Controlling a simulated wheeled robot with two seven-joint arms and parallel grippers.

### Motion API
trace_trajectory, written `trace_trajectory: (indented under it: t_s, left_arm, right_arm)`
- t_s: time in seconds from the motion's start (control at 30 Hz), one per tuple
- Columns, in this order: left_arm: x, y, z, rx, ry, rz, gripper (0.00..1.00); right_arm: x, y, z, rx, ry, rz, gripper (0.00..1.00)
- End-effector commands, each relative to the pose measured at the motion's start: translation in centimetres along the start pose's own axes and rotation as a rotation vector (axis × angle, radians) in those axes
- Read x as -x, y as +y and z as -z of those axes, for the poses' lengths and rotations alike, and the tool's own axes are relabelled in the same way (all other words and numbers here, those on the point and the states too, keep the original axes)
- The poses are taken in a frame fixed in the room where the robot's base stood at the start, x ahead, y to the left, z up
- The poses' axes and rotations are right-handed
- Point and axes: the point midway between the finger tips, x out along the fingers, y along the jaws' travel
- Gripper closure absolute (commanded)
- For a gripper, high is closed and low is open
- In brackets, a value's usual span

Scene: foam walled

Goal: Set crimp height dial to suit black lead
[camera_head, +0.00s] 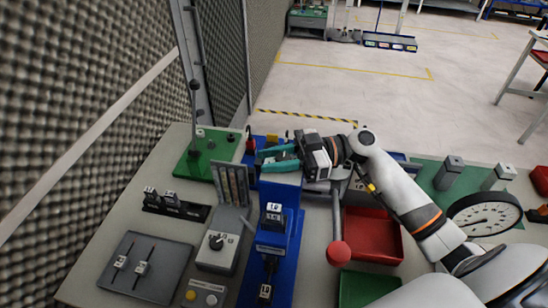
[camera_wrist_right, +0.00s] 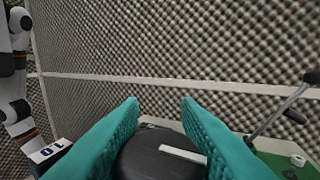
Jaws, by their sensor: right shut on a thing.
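My right gripper (camera_head: 268,159) has teal fingers and reaches over the top of the blue crimp press (camera_head: 277,205). In the right wrist view my right gripper (camera_wrist_right: 160,125) is shut on a round black dial (camera_wrist_right: 160,155) with a white pointer bar across its top. The dial sits between both fingers; its lower part is cut off by the frame. In the head view the fingers hide the dial. Two dark leads with white tags (camera_head: 120,263) (camera_head: 141,267) lie on a grey plate (camera_head: 150,287) at the lower left. Their tags are too small to read. My left gripper is not in view.
A grey box with a small knob (camera_head: 217,241) stands left of the press. A foam wall (camera_head: 80,70) borders the left.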

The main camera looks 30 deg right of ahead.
Motion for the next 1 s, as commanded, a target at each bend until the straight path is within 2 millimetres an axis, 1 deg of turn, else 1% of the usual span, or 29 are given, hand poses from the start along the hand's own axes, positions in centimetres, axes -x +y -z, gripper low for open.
trace_trajectory:
  t_s: [0.27, 0.47, 0.67, 0.83, 1.0]
  left_arm:
    - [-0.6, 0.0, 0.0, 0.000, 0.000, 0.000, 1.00]
    - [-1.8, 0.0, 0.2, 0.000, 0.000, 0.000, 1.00]
    - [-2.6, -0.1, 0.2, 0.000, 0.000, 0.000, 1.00]
    - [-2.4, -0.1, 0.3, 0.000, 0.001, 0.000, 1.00]
    - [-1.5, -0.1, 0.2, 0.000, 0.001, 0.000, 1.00]
  right_arm:
    - [0.0, -0.1, 0.1, 0.002, -0.001, 0.045, 0.93]
    - [0.1, -0.2, 0.2, 0.004, -0.002, 0.160, 0.93]
    - [0.1, -0.5, 0.1, 0.004, -0.003, 0.320, 0.93]
    - [0.2, -0.7, -0.2, 0.002, -0.004, 0.452, 0.93]
    - [0.3, -1.0, -0.4, 0.001, -0.003, 0.564, 0.93]
